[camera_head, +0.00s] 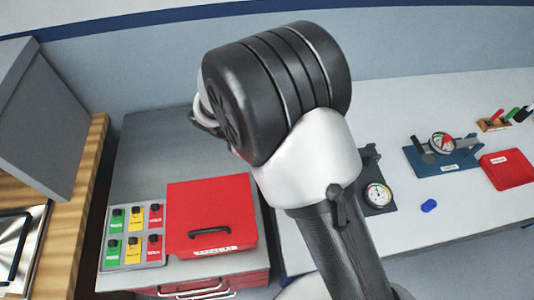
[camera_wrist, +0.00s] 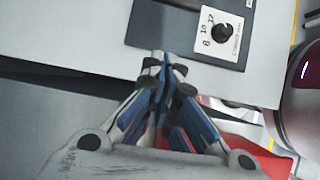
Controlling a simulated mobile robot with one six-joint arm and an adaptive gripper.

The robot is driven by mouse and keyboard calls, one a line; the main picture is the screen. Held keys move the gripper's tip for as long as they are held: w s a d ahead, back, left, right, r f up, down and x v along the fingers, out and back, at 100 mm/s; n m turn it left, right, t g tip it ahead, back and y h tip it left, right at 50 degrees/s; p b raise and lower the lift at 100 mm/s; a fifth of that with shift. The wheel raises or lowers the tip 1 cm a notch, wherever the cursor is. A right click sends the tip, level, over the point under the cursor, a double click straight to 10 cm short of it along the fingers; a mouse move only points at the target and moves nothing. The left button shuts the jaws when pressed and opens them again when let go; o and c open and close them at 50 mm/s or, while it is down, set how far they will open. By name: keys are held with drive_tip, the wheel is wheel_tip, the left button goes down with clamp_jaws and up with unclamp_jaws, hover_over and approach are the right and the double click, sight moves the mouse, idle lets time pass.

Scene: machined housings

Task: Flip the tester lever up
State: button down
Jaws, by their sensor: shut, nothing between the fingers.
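In the wrist view my gripper (camera_wrist: 165,62) is shut and empty, its blue fingers together. Its tips appear just short of a dark panel (camera_wrist: 150,25) with a white dial plate and a black knob (camera_wrist: 222,31). I cannot tell whether they touch the panel. In the head view my arm hides the gripper. A dark unit with a round gauge (camera_head: 377,195) stands right of my arm, partly covered by it. A blue unit (camera_head: 447,164) with a gauge (camera_head: 443,142) stands further right. I cannot make out clearly which part is the tester lever, or its position.
A red case (camera_head: 212,205) with a black handle and a panel of coloured switches (camera_head: 133,235) lie on the left cabinet. A small blue object (camera_head: 429,206) and a red tray (camera_head: 508,170) are on the white table (camera_head: 465,210). The table's front is mostly clear.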

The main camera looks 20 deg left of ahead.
drive_tip(key=b+x, duration=0.1)
drive_tip(key=x, duration=0.4)
drive_tip(key=shift+d+f, duration=0.2)
drive_tip(key=d+r, duration=0.1)
drive_tip(key=w+d+r, duration=0.1)
drive_tip(key=r, duration=0.1)
drive_tip(key=shift+r+b, duration=0.2)
drive_tip(key=shift+b, duration=0.2)
